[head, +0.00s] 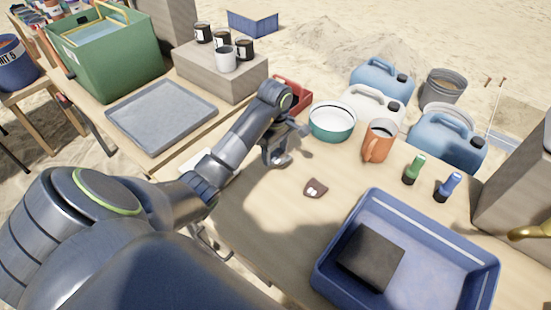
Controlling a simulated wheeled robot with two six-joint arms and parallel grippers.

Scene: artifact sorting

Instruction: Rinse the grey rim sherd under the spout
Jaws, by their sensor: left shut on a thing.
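My left gripper (277,152) reaches in over the middle of the table and is shut. A small grey piece, which looks like the grey rim sherd (280,160), shows at its fingertips, mostly hidden by the fingers. A brass spout (532,232) sticks out at the right edge, by a grey block-like stand. A blue basin (330,262) with a dark square block (370,255) inside lies at the front right, left of and below the spout. My right gripper is not in view.
A dark brown sherd (316,188) with white marks lies on the table. A grey tray (162,112) is at left.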

